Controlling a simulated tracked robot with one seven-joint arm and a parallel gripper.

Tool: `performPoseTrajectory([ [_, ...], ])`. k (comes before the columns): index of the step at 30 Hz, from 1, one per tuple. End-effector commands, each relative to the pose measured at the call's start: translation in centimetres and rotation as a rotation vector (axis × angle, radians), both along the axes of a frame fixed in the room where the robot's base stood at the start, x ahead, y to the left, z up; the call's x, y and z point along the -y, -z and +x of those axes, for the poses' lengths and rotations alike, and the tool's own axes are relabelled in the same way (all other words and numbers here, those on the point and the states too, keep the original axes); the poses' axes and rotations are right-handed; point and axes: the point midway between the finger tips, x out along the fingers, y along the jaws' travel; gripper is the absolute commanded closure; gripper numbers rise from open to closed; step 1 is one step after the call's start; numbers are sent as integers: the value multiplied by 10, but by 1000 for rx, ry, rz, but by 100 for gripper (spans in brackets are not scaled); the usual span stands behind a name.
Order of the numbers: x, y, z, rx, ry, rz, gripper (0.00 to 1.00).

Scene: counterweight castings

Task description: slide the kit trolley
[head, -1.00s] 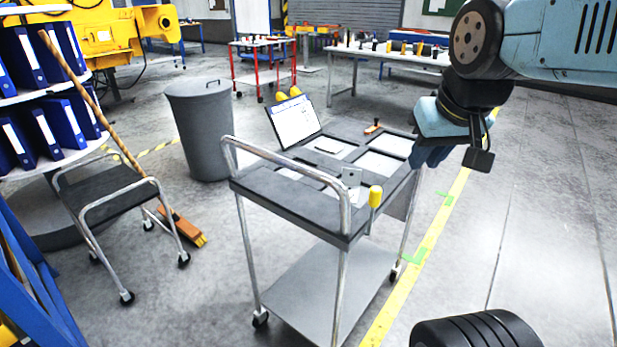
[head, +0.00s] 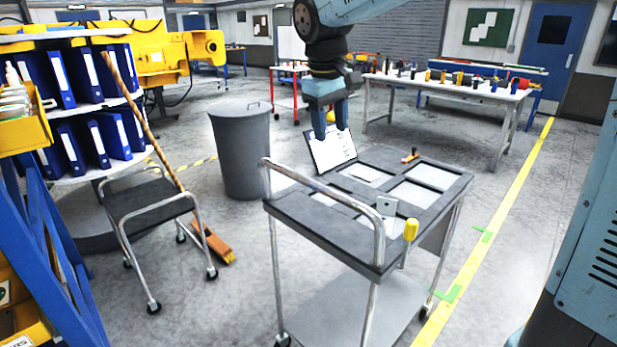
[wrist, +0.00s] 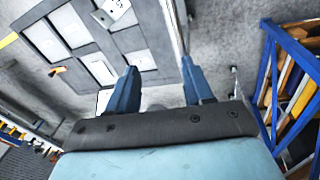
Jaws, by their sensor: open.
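The kit trolley (head: 300,217) stands in the middle of the head view, with a dark compartmented top, a grey lower shelf and a chrome push handle (head: 322,204) at its near left end. A clipboard (head: 333,150) stands tilted at its far left edge. My gripper (head: 331,135) is in the air above the clipboard side of the trolley, fingers pointing down. In the wrist view my gripper (wrist: 160,88) has its fingers well apart with nothing between them. There the trolley top (wrist: 88,42) is at upper left, and the handle bar (wrist: 174,28) runs beyond the fingers.
A grey bin (head: 243,160) stands behind the trolley to the left. A step stool (head: 146,205) and broom (head: 212,243) are left, near a shelf of blue binders (head: 95,143). A yellow floor line (head: 470,265) with green marks runs right. A workbench (head: 440,83) stands behind.

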Motion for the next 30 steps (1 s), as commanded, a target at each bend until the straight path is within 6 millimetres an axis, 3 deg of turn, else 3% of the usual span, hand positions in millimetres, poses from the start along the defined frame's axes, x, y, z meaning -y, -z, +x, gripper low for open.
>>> performPoseTrajectory([
  [4, -39, 10, 17, -33, -73, -33, 49],
  [10, -64, 16, 26, -52, -120, -57, 49],
  [17, -64, 32, 29, -58, -124, -61, 49],
  [30, -54, 106, 40, -57, -122, -60, 49],
])
